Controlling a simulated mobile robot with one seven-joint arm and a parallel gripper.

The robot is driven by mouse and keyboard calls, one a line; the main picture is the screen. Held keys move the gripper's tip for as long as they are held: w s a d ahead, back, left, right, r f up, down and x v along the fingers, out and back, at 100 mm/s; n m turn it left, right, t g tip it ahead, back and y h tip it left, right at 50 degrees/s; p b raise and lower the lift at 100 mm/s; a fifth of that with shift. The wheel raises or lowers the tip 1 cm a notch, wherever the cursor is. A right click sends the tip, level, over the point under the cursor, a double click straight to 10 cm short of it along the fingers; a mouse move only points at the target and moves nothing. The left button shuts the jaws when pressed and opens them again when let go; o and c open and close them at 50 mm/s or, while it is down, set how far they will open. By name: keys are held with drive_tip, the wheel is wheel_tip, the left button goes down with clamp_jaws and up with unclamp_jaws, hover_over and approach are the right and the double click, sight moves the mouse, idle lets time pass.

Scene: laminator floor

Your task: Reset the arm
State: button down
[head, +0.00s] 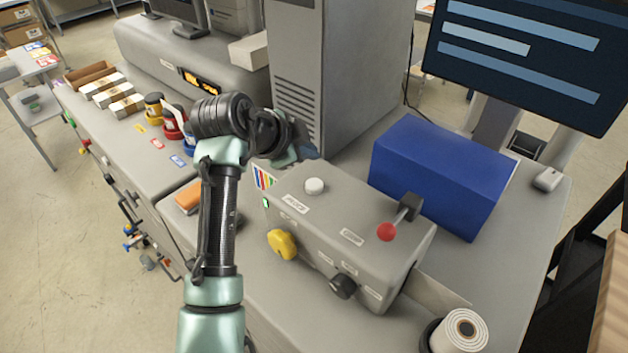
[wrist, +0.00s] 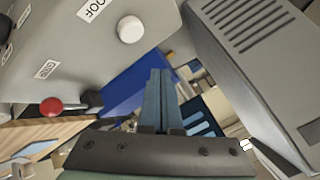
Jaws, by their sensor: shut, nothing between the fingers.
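My gripper shows in the wrist view (wrist: 158,98), its two blue-grey fingers together and empty. In the head view my arm reaches up from the bottom and bends right at a dark joint, with the gripper end mostly hidden behind it. It is beside the grey control box (head: 345,235), near the box's back left. The box carries a white button (head: 314,186), a yellow knob (head: 282,244), a black knob (head: 343,286) and a lever with a red ball (head: 387,231). The white button (wrist: 130,30) and red ball (wrist: 51,106) also show in the wrist view.
A tall grey vented cabinet (head: 345,60) stands right behind my gripper. A blue box (head: 440,175) is behind the control box, below a monitor (head: 530,55). A white roll (head: 460,331) is at front right. Small colored containers (head: 172,124) stand left of my arm.

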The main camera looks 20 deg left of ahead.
idle(0.6)
drive_tip(key=d+r+n+t+y+b, duration=0.1)
drive_tip(key=d+r+n+t+b, duration=0.65)
drive_tip(key=d+r, duration=0.8)
drive_tip(key=s+d+r+n+t+y+b, duration=0.1)
drive_tip(key=s+d+r+n+t, duration=0.3)
drive_tip(key=s+r+t, duration=0.7)
drive_tip(key=s+r+b, duration=0.1)
drive_tip(key=s+r, duration=0.4)
drive_tip(key=s, duration=0.4)
drive_tip(key=shift+s+r, duration=0.25)
drive_tip(key=shift+r, duration=0.1)
